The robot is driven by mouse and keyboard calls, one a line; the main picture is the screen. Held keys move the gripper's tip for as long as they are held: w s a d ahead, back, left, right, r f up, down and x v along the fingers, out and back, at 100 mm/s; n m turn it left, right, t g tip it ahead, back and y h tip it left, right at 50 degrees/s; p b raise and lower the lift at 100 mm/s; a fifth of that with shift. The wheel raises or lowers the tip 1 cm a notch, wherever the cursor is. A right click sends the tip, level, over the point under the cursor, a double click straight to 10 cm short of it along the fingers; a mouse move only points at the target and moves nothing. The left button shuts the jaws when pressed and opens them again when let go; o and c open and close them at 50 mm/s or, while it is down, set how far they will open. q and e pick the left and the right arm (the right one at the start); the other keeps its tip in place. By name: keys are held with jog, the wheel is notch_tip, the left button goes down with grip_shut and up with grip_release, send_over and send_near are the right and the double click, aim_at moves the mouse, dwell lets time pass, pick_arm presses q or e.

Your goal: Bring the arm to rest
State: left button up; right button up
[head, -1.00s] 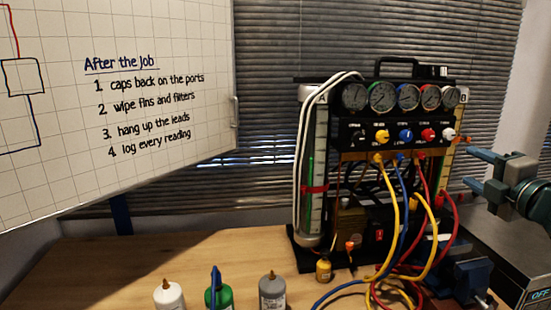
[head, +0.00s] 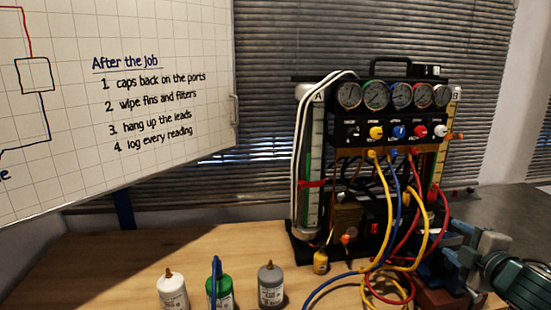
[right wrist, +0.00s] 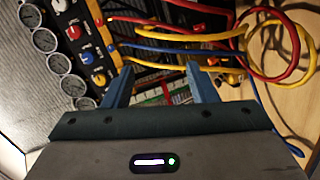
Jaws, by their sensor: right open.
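My right gripper (head: 450,236) is at the lower right of the head view, with its jaws apart and nothing seen between them. In the right wrist view its two blue fingers (right wrist: 158,78) are spread, with hoses and part of the rig behind them. The gauge rig (head: 365,136) stands upright on the bench, left of the gripper. It has a row of round gauges, coloured knobs, and yellow, blue and red hoses (head: 385,215). Whether the fingers touch the red hose cannot be told. My left gripper is out of view.
White (head: 172,291), green (head: 219,292) and grey (head: 271,287) bottles stand at the front of the wooden bench (head: 110,265). A whiteboard (head: 150,180) hangs at left.

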jog(key=s+a+f+m+g, duration=0.2)
jog(key=s+f, duration=0.1)
jog(key=f, duration=0.4)
jog(key=s+a+f+m+g+h, duration=0.1)
jog(key=s+a+f+m, duration=0.2)
jog(key=f, duration=0.4)
jog(key=s+f+m+g, duration=0.2)
jog(key=s+f, duration=0.2)
jog(key=f, duration=0.3)
jog(key=s+a+f+m+g, duration=0.35)
jog(key=s+a+f, duration=0.2)
jog(key=s, duration=0.35)
jog(key=s+a+f+m+g, duration=0.35)
jog(key=s+a+f, duration=0.2)
jog(key=s, duration=0.45)
jog(key=d+f+g, duration=0.1)
jog(key=d+f, duration=0.2)
jog(key=f, duration=2.7)
jog(key=s+d+f+m+g, duration=0.1)
jog(key=s+f, duration=1.6)
jog(key=f, duration=0.3)
jog(key=shift+s+d+y, duration=0.15)
jog(key=shift+d+y, duration=0.1)
jog(key=shift+y, duration=0.15)
